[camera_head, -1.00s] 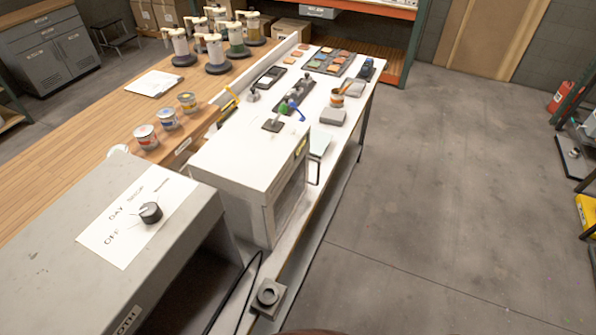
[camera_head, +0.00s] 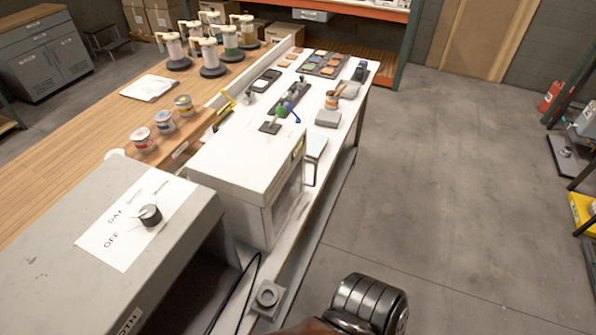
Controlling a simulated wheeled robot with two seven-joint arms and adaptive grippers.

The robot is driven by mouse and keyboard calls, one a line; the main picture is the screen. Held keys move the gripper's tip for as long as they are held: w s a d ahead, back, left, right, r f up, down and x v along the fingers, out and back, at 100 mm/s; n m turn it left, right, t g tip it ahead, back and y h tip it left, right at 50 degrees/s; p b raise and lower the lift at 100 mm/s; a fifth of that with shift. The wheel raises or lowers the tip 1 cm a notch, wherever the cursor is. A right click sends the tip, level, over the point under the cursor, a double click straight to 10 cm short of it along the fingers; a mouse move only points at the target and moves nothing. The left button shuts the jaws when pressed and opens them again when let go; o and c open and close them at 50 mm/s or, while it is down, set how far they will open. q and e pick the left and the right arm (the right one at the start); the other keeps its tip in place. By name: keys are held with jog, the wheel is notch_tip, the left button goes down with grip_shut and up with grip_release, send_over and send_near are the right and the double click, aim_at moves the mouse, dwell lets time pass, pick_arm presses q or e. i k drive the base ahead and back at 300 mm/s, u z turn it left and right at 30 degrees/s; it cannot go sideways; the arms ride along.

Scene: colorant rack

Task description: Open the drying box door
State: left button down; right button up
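The drying box appears to be the white box (camera_head: 240,160) in the middle of the bench row. Its framed front (camera_head: 287,203) faces right, toward the open floor, and is seen at a steep angle. The front looks closed, but the angle makes this hard to judge. A yellow label sits near its top edge. A black ribbed part of my arm (camera_head: 368,297) is at the bottom centre, over the floor and apart from the box. No gripper fingers are in view.
A grey light booth (camera_head: 60,225) with a dial (camera_head: 150,215) stands at the near left. A small grey block with a round recess (camera_head: 268,297) sits below the box. Paint cans and colour trays are on the benches behind.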

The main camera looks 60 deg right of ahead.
aim_at(271, 241)
jog(key=k, duration=0.35)
jog(key=z, duration=1.15)
jog(key=i, duration=0.5)
